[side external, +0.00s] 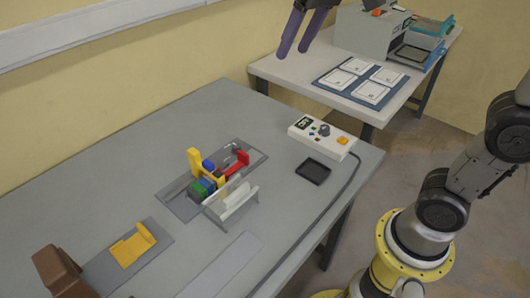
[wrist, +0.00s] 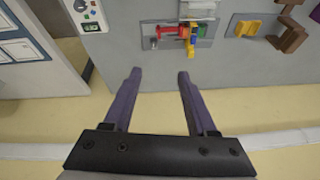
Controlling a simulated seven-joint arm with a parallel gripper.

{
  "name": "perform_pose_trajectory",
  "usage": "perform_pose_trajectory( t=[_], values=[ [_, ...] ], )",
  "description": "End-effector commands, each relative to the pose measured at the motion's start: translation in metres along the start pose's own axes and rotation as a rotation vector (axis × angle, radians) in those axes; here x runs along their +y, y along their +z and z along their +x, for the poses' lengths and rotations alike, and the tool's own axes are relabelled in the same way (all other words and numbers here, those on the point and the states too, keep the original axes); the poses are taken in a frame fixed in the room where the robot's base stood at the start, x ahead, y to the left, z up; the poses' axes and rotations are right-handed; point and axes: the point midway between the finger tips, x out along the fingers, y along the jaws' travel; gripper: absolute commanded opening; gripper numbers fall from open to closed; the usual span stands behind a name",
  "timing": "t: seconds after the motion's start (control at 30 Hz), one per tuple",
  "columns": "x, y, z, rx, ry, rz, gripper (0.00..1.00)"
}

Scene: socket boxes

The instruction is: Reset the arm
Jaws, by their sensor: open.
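My gripper (side external: 303,33) is at the top of the side external view, raised above the tables, with its two purple fingers apart. In the wrist view my gripper (wrist: 160,78) has the fingers spread with nothing between them. The main grey table (side external: 110,180) carries a fixture plate (side external: 178,205) with a yellow bracket (side external: 194,160), blue and green blocks (side external: 199,193) and a red part (side external: 237,163). The same red part (wrist: 170,31) shows at the top of the wrist view. My gripper is well away from these parts.
A control box (side external: 322,136) with knobs and a black tray (side external: 313,171) stand at the table's right. A yellow piece (side external: 132,246) and brown stand (side external: 60,272) are at front left. A second table (side external: 285,72) at the back holds white cards on a blue mat (side external: 367,94).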

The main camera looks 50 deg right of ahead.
Motion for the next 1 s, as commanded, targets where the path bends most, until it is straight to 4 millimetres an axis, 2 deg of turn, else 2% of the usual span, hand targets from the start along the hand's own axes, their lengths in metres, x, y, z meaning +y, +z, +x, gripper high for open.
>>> perform_pose_trajectory(
  t=[0.03,0.1,0.27,0.4,0.5,0.6,0.7,1.0],
  values=[
    [0.009,0.02,-0.007,0.022,0.0,0.001,0.57],
    [0.018,0.044,-0.011,0.046,0.002,0.0,0.57],
    [0.037,0.105,-0.005,0.096,0.009,-0.014,0.57],
    [0.051,0.157,0.016,0.123,0.017,-0.039,0.57],
    [0.056,0.184,0.036,0.122,0.022,-0.064,0.57],
    [0.059,0.2,0.055,0.101,0.025,-0.092,0.57],
    [0.059,0.203,0.064,0.099,0.026,-0.118,0.57],
    [0.059,0.199,0.062,0.116,0.026,-0.135,0.57]
  ],
)
